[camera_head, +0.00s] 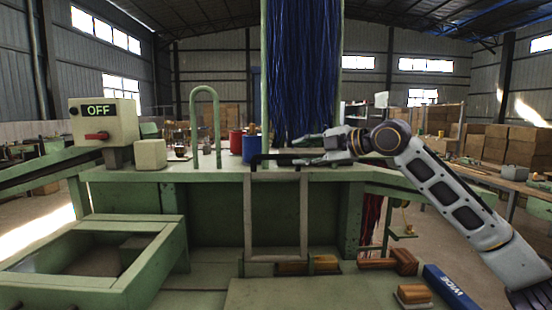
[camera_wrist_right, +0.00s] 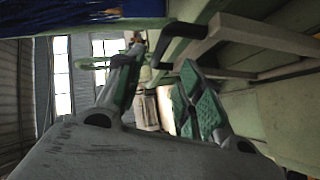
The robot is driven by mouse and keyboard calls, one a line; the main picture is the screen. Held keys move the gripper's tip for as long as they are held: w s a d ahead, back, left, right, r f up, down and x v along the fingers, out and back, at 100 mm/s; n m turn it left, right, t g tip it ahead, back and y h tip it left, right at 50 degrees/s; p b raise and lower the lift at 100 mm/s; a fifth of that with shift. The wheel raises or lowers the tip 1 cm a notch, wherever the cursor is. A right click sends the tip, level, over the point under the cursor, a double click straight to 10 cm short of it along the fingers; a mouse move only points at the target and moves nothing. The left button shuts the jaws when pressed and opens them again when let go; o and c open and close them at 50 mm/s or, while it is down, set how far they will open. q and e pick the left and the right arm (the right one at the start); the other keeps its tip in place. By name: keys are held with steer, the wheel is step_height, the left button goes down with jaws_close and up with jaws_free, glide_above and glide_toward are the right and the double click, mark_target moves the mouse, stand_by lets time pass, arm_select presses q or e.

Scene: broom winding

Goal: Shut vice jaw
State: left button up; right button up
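A black bar (camera_head: 270,158) with a bent end runs along the front edge of the green bench, above a pale rectangular frame (camera_head: 249,215). I cannot tell for certain which part is the vice jaw. My right gripper (camera_head: 300,150) comes in from the right at the bar's right end. Its fingers are apart, one above the other. In the right wrist view the green-padded fingers (camera_wrist_right: 160,62) are spread, with the bar's black bent end (camera_wrist_right: 161,52) near the tips. Nothing is visibly gripped. My left gripper is not in view.
Blue bristles (camera_head: 302,70) hang above the bench (camera_head: 130,174). Red (camera_head: 236,142) and blue (camera_head: 250,148) cylinders stand close left of the gripper. A green hoop (camera_head: 193,120) and a control box reading OFF (camera_head: 105,120) are further left. Wooden brush blocks (camera_head: 404,260) lie below.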

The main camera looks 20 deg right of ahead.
mark_target(280, 157)
steer(key=shift+x, duration=5.45)
jaws_close()
